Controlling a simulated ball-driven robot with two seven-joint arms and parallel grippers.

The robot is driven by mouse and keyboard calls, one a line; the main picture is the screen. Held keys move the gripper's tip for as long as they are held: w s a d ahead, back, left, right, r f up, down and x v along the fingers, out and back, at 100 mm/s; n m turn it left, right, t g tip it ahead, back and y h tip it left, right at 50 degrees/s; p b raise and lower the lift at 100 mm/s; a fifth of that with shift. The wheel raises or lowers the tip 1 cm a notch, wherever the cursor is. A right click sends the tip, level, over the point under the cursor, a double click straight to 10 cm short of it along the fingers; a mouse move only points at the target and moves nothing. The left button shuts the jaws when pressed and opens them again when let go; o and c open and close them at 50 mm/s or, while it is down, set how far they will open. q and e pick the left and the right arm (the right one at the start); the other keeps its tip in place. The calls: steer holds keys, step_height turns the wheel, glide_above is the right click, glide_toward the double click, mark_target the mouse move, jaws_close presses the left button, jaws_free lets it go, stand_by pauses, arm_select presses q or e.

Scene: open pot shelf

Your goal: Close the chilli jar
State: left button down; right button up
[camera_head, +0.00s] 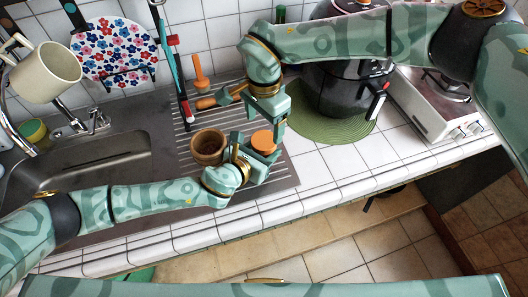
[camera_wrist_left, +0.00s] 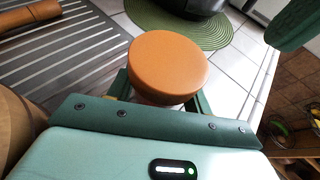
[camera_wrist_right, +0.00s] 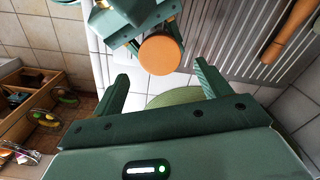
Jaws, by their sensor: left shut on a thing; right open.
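The chilli jar has a round orange lid (camera_head: 264,140) resting on top; whether it is fully seated, I cannot tell. The lid also shows in the left wrist view (camera_wrist_left: 168,62) and the right wrist view (camera_wrist_right: 160,54). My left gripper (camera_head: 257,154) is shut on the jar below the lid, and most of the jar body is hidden. My right gripper (camera_head: 266,121) is open and empty, just above and behind the jar. In the right wrist view, the lid lies beyond its spread fingers (camera_wrist_right: 163,78).
A wooden mortar (camera_head: 208,134) stands left of the jar on the ribbed drainboard (camera_head: 190,170). A wooden pestle (camera_head: 207,103) lies behind it. A dark pot (camera_head: 345,88) stands on a green mat (camera_head: 318,127) to the right. The sink (camera_head: 90,165) is at left.

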mark_target(264, 139)
step_height(264, 139, down, 6)
steer(key=shift+r, duration=0.15)
stand_by(0.3)
steer(key=c, duration=1)
steer(key=o, duration=1.1)
steer(key=shift+r, duration=0.1)
steer(key=shift+r, duration=2.2)
steer(key=shift+c, duration=0.5)
